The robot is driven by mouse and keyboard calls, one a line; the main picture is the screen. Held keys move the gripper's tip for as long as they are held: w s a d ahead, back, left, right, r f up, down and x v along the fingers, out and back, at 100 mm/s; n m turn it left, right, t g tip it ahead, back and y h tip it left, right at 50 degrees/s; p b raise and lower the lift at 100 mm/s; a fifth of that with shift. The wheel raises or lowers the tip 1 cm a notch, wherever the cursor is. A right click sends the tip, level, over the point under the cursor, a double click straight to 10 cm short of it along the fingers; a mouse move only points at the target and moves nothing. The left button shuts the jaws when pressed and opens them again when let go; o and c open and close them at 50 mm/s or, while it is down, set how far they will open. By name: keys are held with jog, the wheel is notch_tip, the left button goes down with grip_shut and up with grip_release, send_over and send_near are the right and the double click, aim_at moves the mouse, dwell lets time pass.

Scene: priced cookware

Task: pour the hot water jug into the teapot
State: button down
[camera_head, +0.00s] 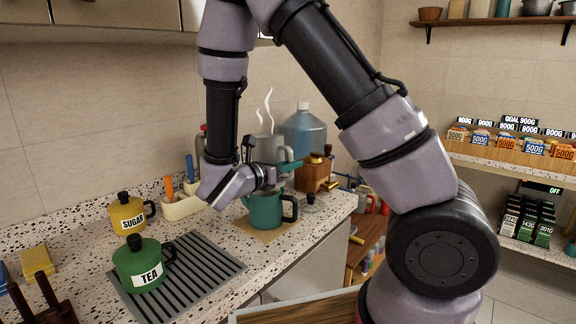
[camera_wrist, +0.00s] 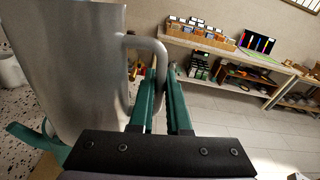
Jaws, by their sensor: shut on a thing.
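The grey metal jug (camera_head: 264,148) has steam rising above it and looks close to upright. My gripper (camera_wrist: 163,75) has its teal fingers closed on the jug's handle, seen in the wrist view, where the jug (camera_wrist: 75,65) fills the left side. Just below the jug, in the head view, a teal pot (camera_head: 266,212) with a black handle stands on a tan mat. My wrist and the jug hide the top of this pot. A green lidded pot (camera_head: 143,268) labelled TEA stands on a grey ribbed mat at the front left. I see no liquid flowing.
A yellow SUGAR pot (camera_head: 127,214) stands on the speckled counter (camera_head: 205,233) behind the green pot. A blue water bottle (camera_head: 303,130) and a wooden grinder (camera_head: 314,174) stand behind and right of the jug. A cream holder (camera_head: 181,207) is left of my wrist. The ribbed mat (camera_head: 205,262) has free room.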

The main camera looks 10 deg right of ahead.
aim_at(288, 151)
jog(key=shift+s+r+n+g+y, duration=0.4)
jog(key=shift+s+n+g+y, duration=0.1)
jog(key=shift+n, duration=0.5)
jog(key=r+n+g, duration=0.2)
jog(key=shift+w+n+y, duration=0.25)
jog(key=shift+n+y, duration=0.15)
jog(key=shift+w+r+n+g, duration=0.1)
jog(key=shift+w+n+g, duration=0.25)
jog(key=shift+n+g, duration=0.3)
jog(key=shift+r, duration=0.15)
jog(key=shift+n, duration=0.25)
jog(key=shift+g, duration=0.25)
jog(key=shift+w, duration=0.15)
jog(key=shift+w, duration=0.1)
